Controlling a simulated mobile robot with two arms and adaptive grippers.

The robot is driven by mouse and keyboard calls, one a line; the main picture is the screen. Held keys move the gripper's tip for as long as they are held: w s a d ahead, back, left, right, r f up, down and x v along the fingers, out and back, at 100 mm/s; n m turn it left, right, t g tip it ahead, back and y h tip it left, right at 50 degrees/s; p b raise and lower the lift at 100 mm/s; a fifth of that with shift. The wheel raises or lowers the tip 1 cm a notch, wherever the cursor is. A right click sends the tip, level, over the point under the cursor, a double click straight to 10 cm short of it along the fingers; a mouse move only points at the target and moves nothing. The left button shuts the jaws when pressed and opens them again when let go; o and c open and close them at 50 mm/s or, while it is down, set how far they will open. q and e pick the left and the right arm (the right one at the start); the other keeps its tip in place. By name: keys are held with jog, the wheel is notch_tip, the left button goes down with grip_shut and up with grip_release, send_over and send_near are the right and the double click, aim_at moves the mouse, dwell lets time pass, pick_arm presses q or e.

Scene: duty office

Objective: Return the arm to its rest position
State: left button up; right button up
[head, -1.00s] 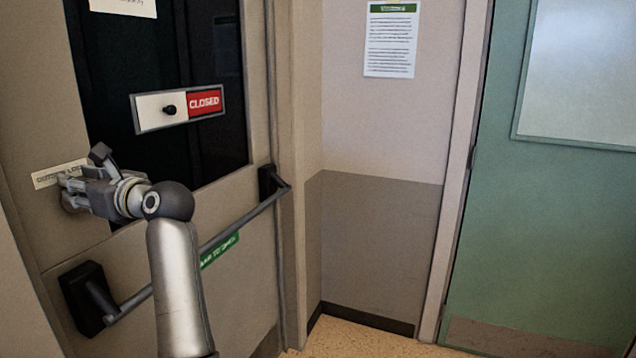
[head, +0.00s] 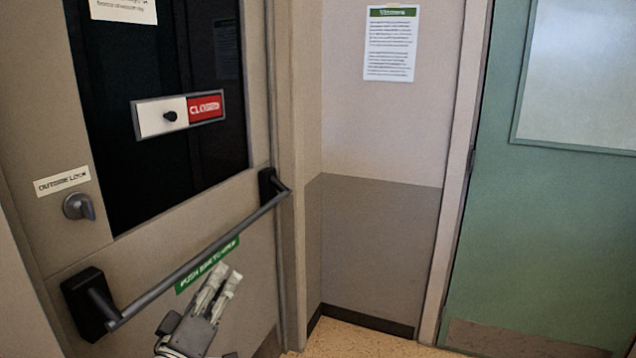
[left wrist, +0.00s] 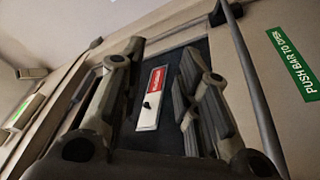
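My left gripper (head: 225,278) is low in the head view, in front of the lower door, just below the green push-bar label. Its fingers point up. In the left wrist view the fingers (left wrist: 158,65) stand apart with nothing between them but the door panel behind. The gripper is clear of the grey lock knob (head: 79,206) under the "outside lock" label. Most of my left arm is below the picture. My right gripper is in neither view.
The door has a push bar (head: 200,257) crossing close to my left gripper, and a sign slider (head: 178,114) showing red "CLOSED". A notice (head: 390,43) hangs on the wall. A green door (head: 545,230) stands at the right. The floor (head: 365,340) shown is clear.

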pick_arm(q)
jog(key=s+d+f+m+g, duration=0.1)
jog(key=s+f+m+g, duration=0.2)
jog(key=s+f+g, duration=0.55)
jog(key=s+d+f+m+g, duration=0.1)
jog(key=s+d+f+m, duration=0.3)
jog(key=f, duration=0.9)
jog(key=s+a+f+m+g+y, duration=0.15)
jog(key=s+a+f+g, duration=0.3)
jog(key=s, duration=0.55)
jog(key=s+a+f+m+g+y, duration=0.1)
jog(key=s+a+f+g+y, duration=0.25)
jog(key=s+f, duration=0.45)
jog(key=s+f+p, duration=0.1)
jog(key=s+f, duration=0.2)
jog(key=f, duration=1.8)
jog(key=s+a+f+g+p, duration=0.1)
jog(key=s+a+f+g, duration=0.1)
jog(key=s+f, duration=1.3)
jog(key=shift+s+a+f, duration=0.3)
jog(key=shift+s+a, duration=0.15)
jog(key=shift+s, duration=0.5)
